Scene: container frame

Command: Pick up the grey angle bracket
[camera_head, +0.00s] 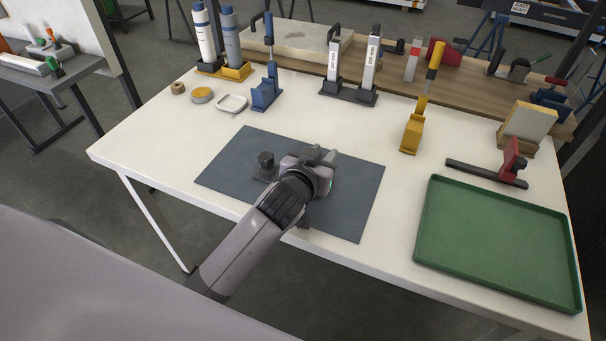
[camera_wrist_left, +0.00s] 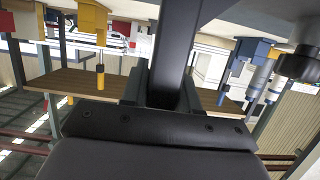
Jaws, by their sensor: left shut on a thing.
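My left gripper (camera_head: 325,158) is over the dark blue-grey mat (camera_head: 228,172) in the head view. It is shut on a dark grey piece, which I take to be the grey angle bracket (camera_wrist_left: 178,55); in the wrist view this rises as a bar from between the fingers. In the head view the gripper and wrist hide most of it, and I cannot tell whether it touches the mat. A dark part with a round knob (camera_head: 265,159) shows just left of the gripper. My right gripper is not in view.
An empty green tray (camera_head: 500,238) lies at the right. A blue tool (camera_head: 266,93), a white dish (camera_head: 232,103) and bottles (camera_head: 231,40) are at the back left. White table around the mat is clear.

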